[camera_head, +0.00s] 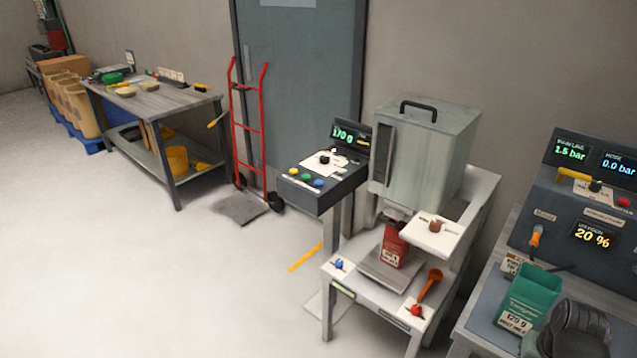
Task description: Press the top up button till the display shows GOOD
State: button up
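The control console (325,199) stands on a post left of the grey metal hopper box (424,150). Its display (344,134) shows green text that looks like 170 g; I do not see GOOD on it. A row of small coloured buttons (305,176), yellow, green and blue, sits on the console's sloping front. Their labels are too small to read, so I cannot tell which is top up. A dark knob (323,158) sits on a white plate behind them. Under the hopper box, a red container (393,246) stands on a scale plate (390,270). My gripper is not in view.
A red hand truck (249,130) and workbench stand left. The left floor is clear.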

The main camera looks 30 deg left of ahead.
grip_shut()
dwell(1.4)
